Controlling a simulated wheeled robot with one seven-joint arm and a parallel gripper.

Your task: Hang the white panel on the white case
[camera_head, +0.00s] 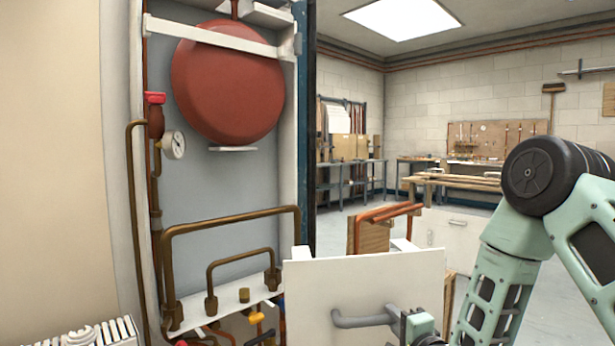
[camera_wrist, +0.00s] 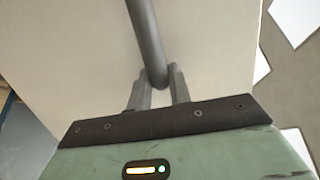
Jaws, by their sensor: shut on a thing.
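The white panel (camera_head: 330,285) is upright at the bottom centre of the head view, with a grey bar handle (camera_head: 360,320) on its face. It also fills much of the wrist view (camera_wrist: 80,50). My gripper (camera_wrist: 158,88) is shut on the grey handle (camera_wrist: 145,40); in the head view it shows at the handle's right end (camera_head: 408,322). The white case (camera_head: 290,130) stands open at the left, with a red round tank (camera_head: 228,85), a gauge and copper pipes inside. The panel is at the case's lower right, covering part of it; whether they touch is unclear.
Copper pipes (camera_head: 230,222) and a white shelf with valves (camera_head: 235,300) fill the case's lower part. A white radiator (camera_head: 85,335) is at the bottom left. Behind the panel stands a wooden block with copper pipe (camera_head: 375,235). Workbenches (camera_head: 455,185) line the back.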

